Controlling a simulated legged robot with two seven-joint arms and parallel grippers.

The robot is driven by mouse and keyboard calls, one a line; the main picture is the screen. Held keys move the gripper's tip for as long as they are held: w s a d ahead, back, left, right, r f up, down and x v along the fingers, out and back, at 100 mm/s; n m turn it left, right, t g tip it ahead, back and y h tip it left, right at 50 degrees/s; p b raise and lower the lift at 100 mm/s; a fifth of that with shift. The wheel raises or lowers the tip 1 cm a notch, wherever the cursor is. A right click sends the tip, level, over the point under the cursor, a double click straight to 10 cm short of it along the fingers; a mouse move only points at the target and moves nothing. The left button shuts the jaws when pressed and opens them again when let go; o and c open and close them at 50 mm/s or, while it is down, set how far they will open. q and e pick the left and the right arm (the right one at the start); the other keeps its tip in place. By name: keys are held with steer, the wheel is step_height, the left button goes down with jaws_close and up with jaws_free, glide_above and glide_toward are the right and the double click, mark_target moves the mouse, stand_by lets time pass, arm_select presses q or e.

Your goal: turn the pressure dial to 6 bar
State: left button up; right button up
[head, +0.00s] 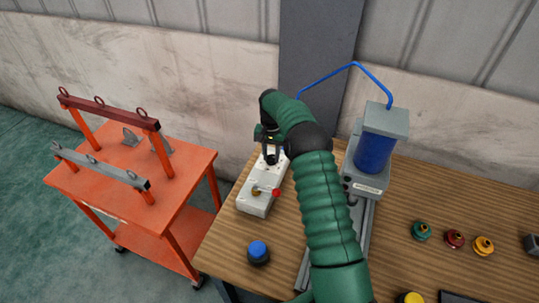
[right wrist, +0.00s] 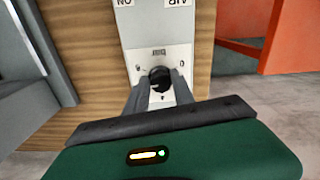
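The pressure dial is a round black knob (right wrist: 160,77) on a pale panel, with a white pointer mark and a small "bar" label above it in the right wrist view. The panel is the end of a white control box (head: 257,204) on the wooden table. My right gripper (right wrist: 160,82) has one finger on each side of the knob, and the knob fills the gap between them. In the head view my right gripper (head: 270,146) is at the far end of the box. The scale figures are too small to read. My left gripper is out of view.
A lever with a red ball (head: 276,192) stands on the box. A blue-topped button (head: 258,250) and several coloured knobs lie on the table (head: 400,190). An orange cart (head: 190,158) stands left.

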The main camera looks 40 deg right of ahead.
steer(key=shift+d+f, duration=0.1)
steer(key=shift+d, duration=0.2)
steer(key=shift+c, duration=1.2)
steer(key=shift+d+f, duration=0.1)
steer(key=shift+d, duration=0.1)
jaws_close()
steer(key=shift+w+a, duration=0.2)
steer(key=shift+a, duration=0.2)
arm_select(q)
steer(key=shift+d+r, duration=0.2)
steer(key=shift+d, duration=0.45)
arm_select(e)
steer(key=shift+s+d+f, duration=0.1)
steer(key=shift+d, duration=0.1)
steer(key=shift+a+n+p, duration=0.15)
steer(key=shift+n+p, duration=0.3)
steer(key=shift+n, duration=0.95)
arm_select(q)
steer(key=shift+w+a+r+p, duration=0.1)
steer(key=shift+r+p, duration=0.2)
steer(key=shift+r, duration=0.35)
arm_select(e)
steer(key=shift+f+n, duration=0.1)
steer(key=shift+n, duration=2.1)
steer(key=shift+s, duration=0.1)
